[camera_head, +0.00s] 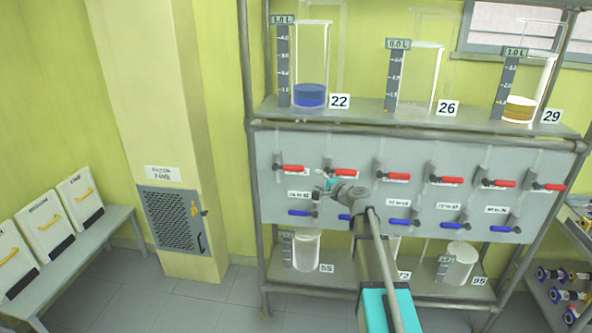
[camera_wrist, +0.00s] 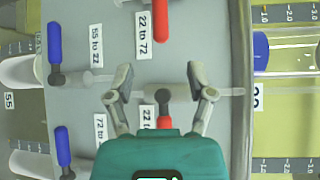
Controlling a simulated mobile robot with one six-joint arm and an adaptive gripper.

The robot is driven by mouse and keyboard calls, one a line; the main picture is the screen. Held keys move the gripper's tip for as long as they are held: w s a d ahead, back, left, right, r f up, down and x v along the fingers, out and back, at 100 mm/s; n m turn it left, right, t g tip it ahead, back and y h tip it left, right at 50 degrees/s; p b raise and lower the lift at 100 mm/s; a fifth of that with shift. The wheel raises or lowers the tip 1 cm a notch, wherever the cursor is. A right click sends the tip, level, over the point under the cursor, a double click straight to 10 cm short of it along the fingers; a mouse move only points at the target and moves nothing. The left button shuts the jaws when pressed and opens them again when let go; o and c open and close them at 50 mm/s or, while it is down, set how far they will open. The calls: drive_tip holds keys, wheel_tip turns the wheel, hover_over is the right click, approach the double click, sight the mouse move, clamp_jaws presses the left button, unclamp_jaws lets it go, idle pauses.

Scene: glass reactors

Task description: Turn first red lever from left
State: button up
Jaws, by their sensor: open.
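The first red lever from the left (camera_head: 291,168) points right from its pivot, at the left end of the grey panel's upper row. The second red lever (camera_head: 344,172) is beside it. My gripper (camera_head: 324,189) is extended toward the panel, just below the second lever. In the wrist view, which is turned sideways, my open gripper (camera_wrist: 160,82) has its fingers either side of a red lever (camera_wrist: 163,121). This seems to be the second one. Nothing is gripped, and part of the lever is hidden behind the gripper body.
Blue levers (camera_head: 301,212) form the lower row on the panel (camera_head: 268,150). Glass cylinders stand on the upper shelf; the left one holds blue liquid (camera_head: 310,96). White jars (camera_head: 306,252) stand below. A bench (camera_head: 110,232) with white boxes is at left.

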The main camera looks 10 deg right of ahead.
sight(298, 170)
idle(0.4)
drive_tip(key=b+x, duration=0.1)
drive_tip(key=x, duration=1.2)
drive_tip(key=shift+w+a+f, duration=0.1)
drive_tip(key=shift+w+a, duration=0.15)
drive_tip(key=shift+w, duration=0.1)
clamp_jaws()
